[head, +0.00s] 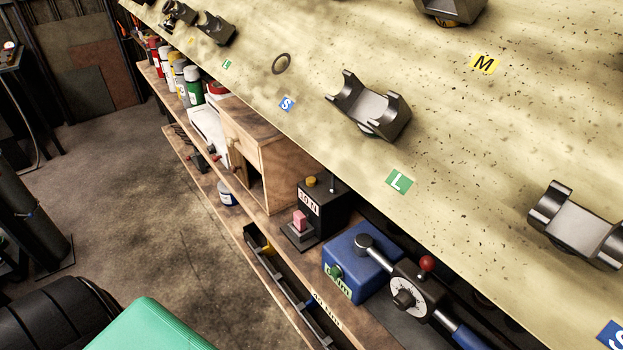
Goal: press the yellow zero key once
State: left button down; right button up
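A small black box with a white label that seems to read "10 N" (309,203) stands on the shelf below the tilted pale bench top. A round yellow key or knob (311,181) sits on top of the box. I cannot read any marking on it, so I cannot tell whether it is the zero key. A pink block (300,219) stands on the dark plate at the front of the box. Neither of my grippers shows in the head view, and nothing is touching the yellow key.
A wooden cabinet (284,171) stands left of the box. A blue box (359,262) and a dial tool with a red knob (408,297) lie to its right. The bench top (440,120) with metal cradles overhangs the shelf. Open floor (170,235) lies at left.

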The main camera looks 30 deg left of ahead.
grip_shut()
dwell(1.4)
